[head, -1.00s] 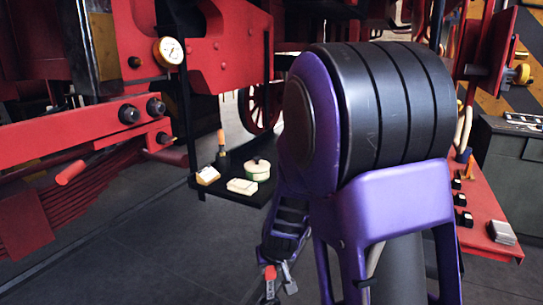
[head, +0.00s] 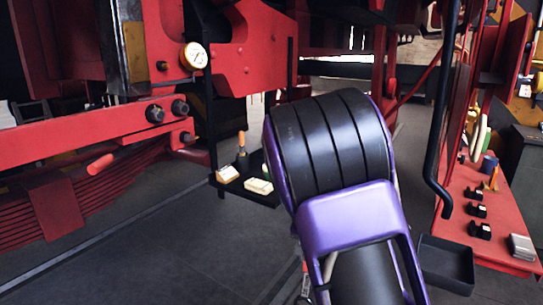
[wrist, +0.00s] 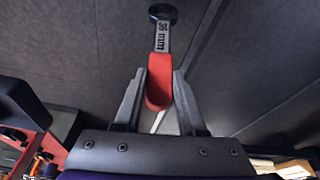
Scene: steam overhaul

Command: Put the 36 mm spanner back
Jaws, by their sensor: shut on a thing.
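The 36 mm spanner (wrist: 161,45) is in the wrist view, with a red handle, a grey shank marked "36 mm" and a dark round head pointing away from me. My gripper (wrist: 159,86) is shut on its red handle, one finger on each side, and holds it above the dark floor. I cannot make out an empty place for the spanner.
A red bench (head: 500,243) at the right carries several black holders (head: 478,210) and a grey box (head: 521,247). A black open tray (head: 446,263) is beside it. A dark shelf (head: 236,187) holds small items. The floor (head: 190,255) at left front is clear.

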